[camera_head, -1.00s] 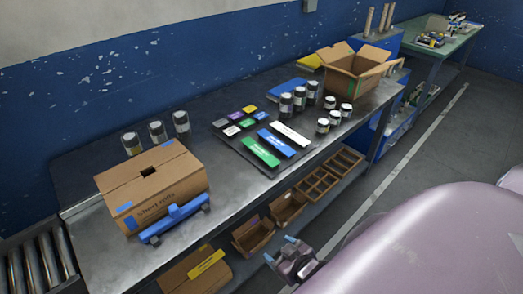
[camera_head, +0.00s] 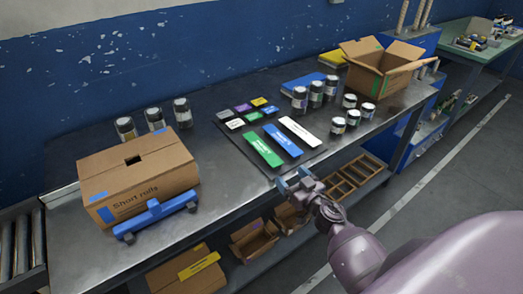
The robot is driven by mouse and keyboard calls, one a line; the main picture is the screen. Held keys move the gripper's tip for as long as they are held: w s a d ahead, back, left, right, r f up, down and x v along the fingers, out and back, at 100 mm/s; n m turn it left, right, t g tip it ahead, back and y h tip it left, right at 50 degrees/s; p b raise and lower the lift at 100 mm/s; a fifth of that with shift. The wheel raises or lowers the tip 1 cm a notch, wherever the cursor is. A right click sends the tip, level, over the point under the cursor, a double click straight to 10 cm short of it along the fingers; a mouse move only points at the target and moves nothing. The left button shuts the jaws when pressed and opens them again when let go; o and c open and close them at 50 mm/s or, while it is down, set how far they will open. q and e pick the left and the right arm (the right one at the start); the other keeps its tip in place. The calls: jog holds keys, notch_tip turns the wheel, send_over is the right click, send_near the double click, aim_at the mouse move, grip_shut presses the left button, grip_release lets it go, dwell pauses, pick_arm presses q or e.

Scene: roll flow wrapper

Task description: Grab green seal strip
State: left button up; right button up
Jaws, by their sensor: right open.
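The green seal strip (camera_head: 263,149) lies flat on a dark mat (camera_head: 240,146) on the metal bench. A blue strip (camera_head: 283,140) and a white strip (camera_head: 301,131) lie beside it to the right. My right gripper (camera_head: 290,179) is open and empty at the bench's front edge, just below and right of the green strip's near end, apart from it. My left gripper is not in view.
A closed cardboard box (camera_head: 138,178) with a blue tape dispenser (camera_head: 155,217) stands on the left. Small coloured pads (camera_head: 243,107), several jars (camera_head: 316,94) and an open box (camera_head: 382,68) are behind and right. Cardboard bins (camera_head: 252,241) sit on the lower shelf.

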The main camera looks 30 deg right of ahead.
aim_at(279, 166)
jog(key=w, duration=0.4)
jog(key=shift+w, duration=0.4)
jog(key=shift+w+f+b, duration=0.2)
jog(key=shift+w+b, duration=0.3)
jog(key=shift+w, duration=0.05)
jog(key=w, duration=0.1)
jog(key=w+b, duration=0.1)
jog(key=w, duration=0.1)
jog(key=shift+w+f, duration=0.1)
jog(key=shift+f, duration=0.2)
jog(key=shift+w+r, duration=0.15)
jog(key=shift+w, duration=0.3)
jog(key=shift+c, duration=0.2)
jog(key=c, duration=0.9)
